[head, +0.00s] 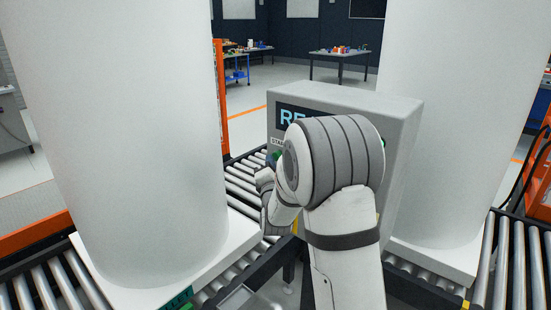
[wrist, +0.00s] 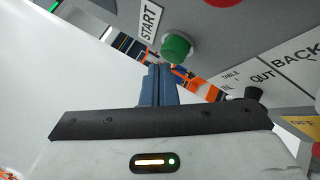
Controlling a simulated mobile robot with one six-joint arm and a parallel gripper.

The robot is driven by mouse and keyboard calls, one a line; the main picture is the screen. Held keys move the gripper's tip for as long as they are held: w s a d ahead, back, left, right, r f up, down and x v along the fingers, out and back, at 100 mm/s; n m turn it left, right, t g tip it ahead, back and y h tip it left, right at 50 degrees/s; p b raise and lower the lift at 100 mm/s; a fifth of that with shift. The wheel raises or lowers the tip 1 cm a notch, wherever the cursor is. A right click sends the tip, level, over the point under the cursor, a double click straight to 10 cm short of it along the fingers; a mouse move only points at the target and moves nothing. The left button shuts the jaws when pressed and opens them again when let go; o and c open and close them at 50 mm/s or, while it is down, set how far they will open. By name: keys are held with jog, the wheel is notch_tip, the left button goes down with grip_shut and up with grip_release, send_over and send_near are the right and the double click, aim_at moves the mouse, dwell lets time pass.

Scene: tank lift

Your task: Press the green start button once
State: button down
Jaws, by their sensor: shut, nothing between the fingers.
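The green start button (wrist: 176,47) sticks out of a grey panel under a white START label (wrist: 149,22) in the wrist view. In the head view only a bit of green shows beside my arm, on the grey control box (head: 400,115). My gripper (wrist: 159,68) is shut and empty, its blue fingers pointing toward the panel. The fingertips are just below and left of the button in the wrist view; I cannot tell whether they touch it. In the head view my arm hides the fingers and much of the box front.
A red part (wrist: 225,2) and a black knob (wrist: 254,94) by a TABLE IN/OUT label share the panel. Large white tanks stand left (head: 130,130) and right (head: 455,110) of the box. Roller conveyors (head: 242,178) run beneath. Work tables (head: 340,54) stand far behind.

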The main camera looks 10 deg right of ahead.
jog(key=shift+w+d+b, duration=0.25)
jog(key=shift+d+b, duration=0.05)
dwell(0.5)
jog(key=shift+s+a+b, duration=0.5)
jog(key=shift+s+a, duration=0.05)
jog(key=shift+a, duration=0.15)
jog(key=s+a+b, duration=0.1)
jog(key=s+a, duration=0.2)
jog(key=a, duration=0.2)
jog(key=shift+s+b, duration=0.25)
jog(key=shift+b, duration=0.1)
dwell(0.7)
